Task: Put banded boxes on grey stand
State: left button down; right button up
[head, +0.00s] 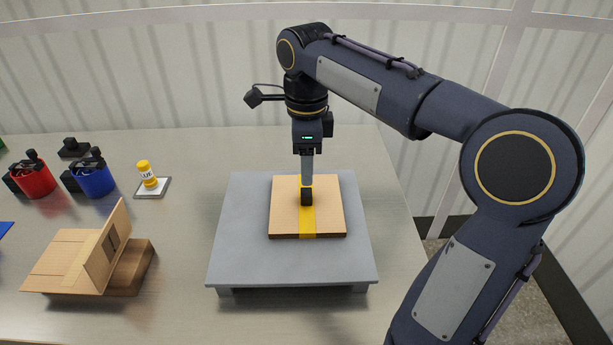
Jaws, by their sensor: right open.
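A flat tan box (329,209) with a yellow band down its middle lies on the grey stand (240,240), near the stand's centre. My right gripper (307,197) points straight down over the yellow band, its tip at or just above the box top. It is open, and the box lies flat under it. I cannot tell whether the fingers touch the box. A brown cardboard box (129,270) with raised flaps stands on the table at the left, and no yellow band shows on it. My left gripper is not in view.
A red cup (35,182) and a blue cup (95,181) holding black items stand at the back left. A yellow-and-white bottle (147,174) stands on a small pad. The table (190,225) is clear between the open box and the stand.

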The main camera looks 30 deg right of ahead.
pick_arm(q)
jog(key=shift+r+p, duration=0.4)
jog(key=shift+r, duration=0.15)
pick_arm(e)
jog(key=shift+r, duration=2.4)
